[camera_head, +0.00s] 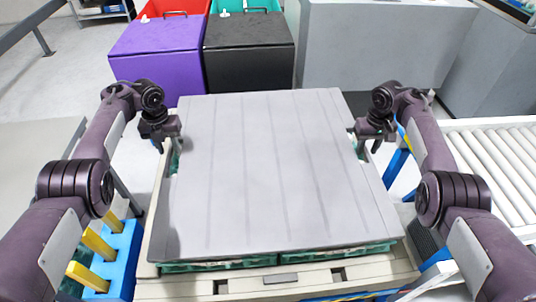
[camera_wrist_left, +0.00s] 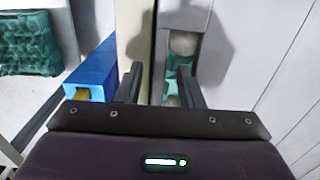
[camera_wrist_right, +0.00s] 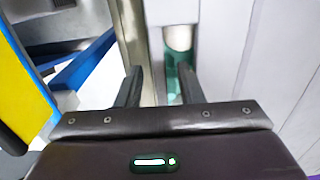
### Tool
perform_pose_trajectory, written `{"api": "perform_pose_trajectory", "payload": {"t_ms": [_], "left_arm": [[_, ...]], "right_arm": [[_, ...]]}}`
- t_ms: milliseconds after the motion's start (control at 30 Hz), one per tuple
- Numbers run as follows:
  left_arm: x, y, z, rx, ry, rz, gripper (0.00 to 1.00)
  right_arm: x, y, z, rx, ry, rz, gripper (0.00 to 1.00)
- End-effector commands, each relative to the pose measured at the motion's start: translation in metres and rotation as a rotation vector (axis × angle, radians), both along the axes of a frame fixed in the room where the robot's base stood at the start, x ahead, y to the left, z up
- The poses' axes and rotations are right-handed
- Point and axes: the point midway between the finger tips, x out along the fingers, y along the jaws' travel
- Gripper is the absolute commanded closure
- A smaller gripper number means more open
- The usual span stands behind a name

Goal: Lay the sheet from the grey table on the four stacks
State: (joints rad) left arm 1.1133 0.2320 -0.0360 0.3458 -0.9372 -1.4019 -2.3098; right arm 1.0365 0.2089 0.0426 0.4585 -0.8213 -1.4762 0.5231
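The large grey sheet (camera_head: 275,175) lies roughly flat over green egg trays (camera_head: 215,265) on a pale base (camera_head: 280,285). Tray edges show below its near side; the stacks are otherwise mostly hidden. My left gripper (camera_head: 168,143) is open beside the sheet's left edge. In the left wrist view its fingers (camera_wrist_left: 160,85) are apart, with green tray (camera_wrist_left: 180,75) visible at a gap in the grey edge. My right gripper (camera_head: 367,143) is open at the sheet's right edge. In the right wrist view its fingers (camera_wrist_right: 160,85) are likewise apart, near green tray (camera_wrist_right: 180,75). Neither visibly holds the sheet.
A purple box (camera_head: 160,55) and a black box (camera_head: 248,60) stand beyond the sheet, with a grey block (camera_head: 380,45) at their right. A roller conveyor (camera_head: 495,165) is at right. A blue holder with yellow bars (camera_head: 120,255) stands at left.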

Motion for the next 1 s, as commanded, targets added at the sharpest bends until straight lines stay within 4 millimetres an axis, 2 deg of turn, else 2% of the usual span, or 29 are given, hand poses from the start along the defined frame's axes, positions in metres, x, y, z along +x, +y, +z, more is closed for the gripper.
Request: {"api": "perform_pose_trajectory", "payload": {"t_ms": [400, 533, 767, 1000], "left_arm": [[0.002, 0.000, 0.082, 0.000, -0.003, -0.002, 0.66], [0.002, 0.000, 0.101, 0.000, -0.002, 0.000, 0.66], [0.001, 0.000, 0.114, 0.001, -0.001, -0.001, 0.66], [0.001, 0.001, 0.114, 0.002, -0.001, -0.001, 0.66]], "right_arm": [[0.000, 0.000, 0.000, 0.000, 0.000, 0.000, 0.66], [0.000, 0.000, 0.000, 0.000, 0.000, 0.000, 0.66], [0.001, 0.001, 0.007, 0.002, -0.002, -0.001, 0.66], [0.001, 0.001, 0.047, 0.003, -0.004, 0.000, 0.66]]}}
